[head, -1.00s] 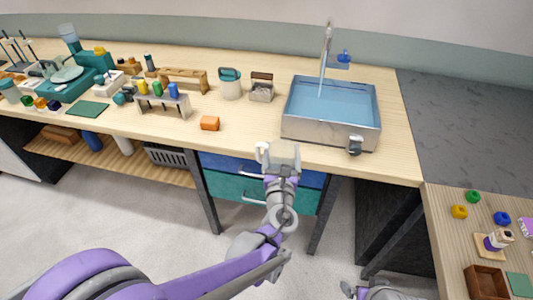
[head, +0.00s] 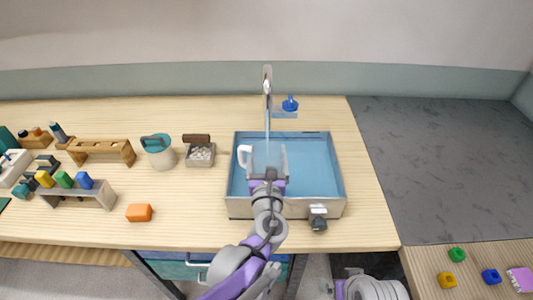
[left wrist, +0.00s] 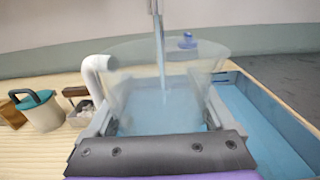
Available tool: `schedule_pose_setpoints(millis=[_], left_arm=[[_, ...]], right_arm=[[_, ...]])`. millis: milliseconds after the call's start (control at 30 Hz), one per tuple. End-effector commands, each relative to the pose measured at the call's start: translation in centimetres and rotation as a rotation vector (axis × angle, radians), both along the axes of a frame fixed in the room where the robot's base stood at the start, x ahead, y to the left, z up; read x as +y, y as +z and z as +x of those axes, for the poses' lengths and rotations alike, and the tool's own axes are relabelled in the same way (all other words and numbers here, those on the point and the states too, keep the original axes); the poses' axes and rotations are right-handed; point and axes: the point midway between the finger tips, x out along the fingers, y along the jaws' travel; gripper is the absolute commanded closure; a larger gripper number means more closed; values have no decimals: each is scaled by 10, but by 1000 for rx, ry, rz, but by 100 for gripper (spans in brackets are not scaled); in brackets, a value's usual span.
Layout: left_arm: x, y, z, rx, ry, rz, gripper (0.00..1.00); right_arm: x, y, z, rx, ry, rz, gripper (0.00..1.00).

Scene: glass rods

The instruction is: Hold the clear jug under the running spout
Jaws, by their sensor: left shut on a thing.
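The clear jug (head: 267,154) with a white handle (head: 244,156) is over the sink basin (head: 315,165), roughly upright. My left gripper (head: 267,178) is shut on it from the near side. The spout (head: 267,82) stands behind the basin, and a thin stream of water (head: 267,122) runs down from it. In the left wrist view the stream (left wrist: 161,55) comes down within the outline of the jug (left wrist: 125,75) and appears to enter its mouth. The water level in the jug is hard to tell. Part of my right arm shows at the bottom; its gripper's jaws (head: 336,287) are unclear.
A blue tap knob (head: 290,103) is right of the spout. A valve (head: 318,218) sticks out from the basin's front. Left of the basin stand a box of pebbles (head: 200,155) and a teal-lidded can (head: 160,153). An orange block (head: 139,213) lies nearer the front edge.

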Motion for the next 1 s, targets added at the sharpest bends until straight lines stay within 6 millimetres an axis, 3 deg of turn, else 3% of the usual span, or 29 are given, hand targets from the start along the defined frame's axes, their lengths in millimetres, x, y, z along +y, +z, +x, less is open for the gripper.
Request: schedule_pose_setpoints(millis=[700, 1000], left_arm=[[1, -11, 80, 0, 2, 0, 83], [0, -9, 116, -1, 2, 1, 83]], right_arm=[[0, -10, -2, 4, 0, 0, 4], [0, -5, -1, 2, 0, 0, 4]])
